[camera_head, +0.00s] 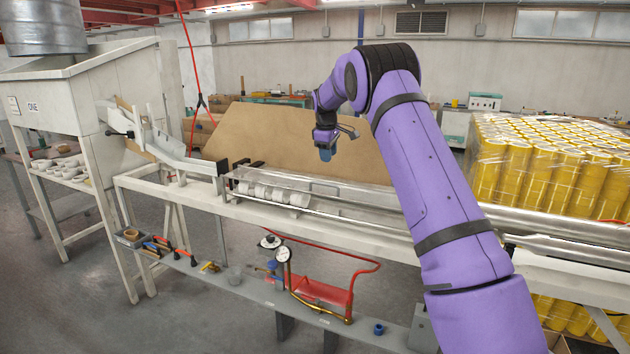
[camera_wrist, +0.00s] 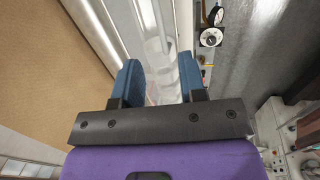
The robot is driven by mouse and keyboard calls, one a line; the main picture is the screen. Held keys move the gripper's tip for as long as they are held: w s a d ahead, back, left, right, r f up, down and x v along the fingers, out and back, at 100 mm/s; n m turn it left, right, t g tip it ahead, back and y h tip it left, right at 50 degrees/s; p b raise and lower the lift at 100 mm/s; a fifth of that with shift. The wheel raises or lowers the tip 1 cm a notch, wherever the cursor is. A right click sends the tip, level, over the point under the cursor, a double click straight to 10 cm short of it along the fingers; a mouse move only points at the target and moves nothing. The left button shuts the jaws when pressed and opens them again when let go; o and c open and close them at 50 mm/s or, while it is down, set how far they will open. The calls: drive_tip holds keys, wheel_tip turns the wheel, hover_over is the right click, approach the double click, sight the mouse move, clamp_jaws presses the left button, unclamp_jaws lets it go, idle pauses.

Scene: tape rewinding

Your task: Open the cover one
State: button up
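A long, clear, glossy cover (camera_head: 340,187) lies along the white conveyor bench, and looks lowered over the track. White rolls (camera_head: 272,194) sit in the track by its left end. My gripper (camera_head: 325,153) is above the cover, pointing down, and looks apart from it. In the wrist view, the two blue fingers of my gripper (camera_wrist: 160,78) are spread apart with nothing held between them. The clear cover (camera_wrist: 150,25) and pale rolls (camera_wrist: 165,75) show beyond and between the fingertips. I cannot tell how far below they are.
A brown board (camera_head: 270,140) stands behind the track. A white hopper machine (camera_head: 60,90) is at the left. Metal rollers (camera_head: 540,240) run along the bench at the right. A lower shelf holds tools and a gauge (camera_head: 283,254). Yellow rolls (camera_head: 550,165) are stacked at the right.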

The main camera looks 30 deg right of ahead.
drive_tip(key=f, duration=0.3)
drive_tip(key=w+d+f, duration=0.1)
drive_tip(key=f, duration=0.3)
drive_tip(key=w+f, duration=0.1)
drive_tip(key=f, duration=0.3)
drive_tip(key=shift+d+f, duration=0.1)
drive_tip(key=shift+d, duration=0.15)
clamp_jaws()
